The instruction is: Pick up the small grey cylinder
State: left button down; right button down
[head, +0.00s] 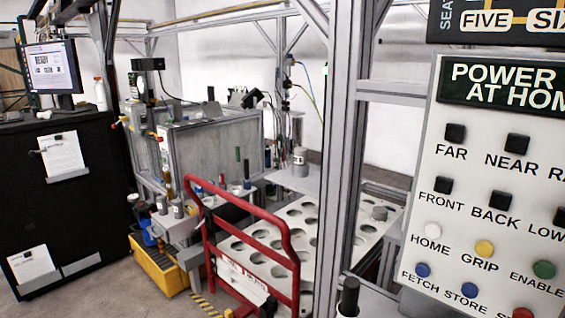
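A small grey cylinder (380,213) sits at the right of a white plate with rows of round holes (303,211). Another grey cylinder (300,160), taller and light, stands on a pale shelf further back. More small grey cylinders with labels (177,208) stand on a small stand at the left. I cannot tell which of these the task names. A control panel (480,165) with black, yellow, green, blue, white and red buttons fills the right side. Neither of my grippers shows.
A red tubular frame (245,207) stands in front of the holed plate. A grey metal post (345,120) rises between plate and panel. A black cabinet (65,200) with a monitor (52,68) stands at the left, a yellow bin (158,272) on the floor. A black-topped knob (349,293) is at the bottom.

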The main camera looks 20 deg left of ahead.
aim_at(300, 153)
jog(key=u, duration=0.65)
jog(key=j+z, duration=0.1)
jog(key=z, duration=0.3)
jog(key=j+z, duration=0.1)
jog(key=z, duration=0.25)
jog(key=j+z, duration=0.1)
jog(key=z, duration=0.3)
jog(key=j+z, duration=0.1)
jog(key=z, duration=0.3)
jog(key=k+j+z, duration=0.1)
jog(key=j+z, duration=0.15)
jog(key=k+j+z, duration=0.1)
jog(key=j+z, duration=0.2)
jog(key=k+j+z, duration=0.25)
jog(key=j, duration=0.15)
jog(key=k+j+z, duration=0.1)
jog(key=j, duration=0.2)
jog(key=k+j, duration=0.2)
jog(key=j, duration=0.15)
jog(key=k+j+z, duration=0.15)
jog(key=k+j, duration=0.05)
jog(key=j, duration=0.1)
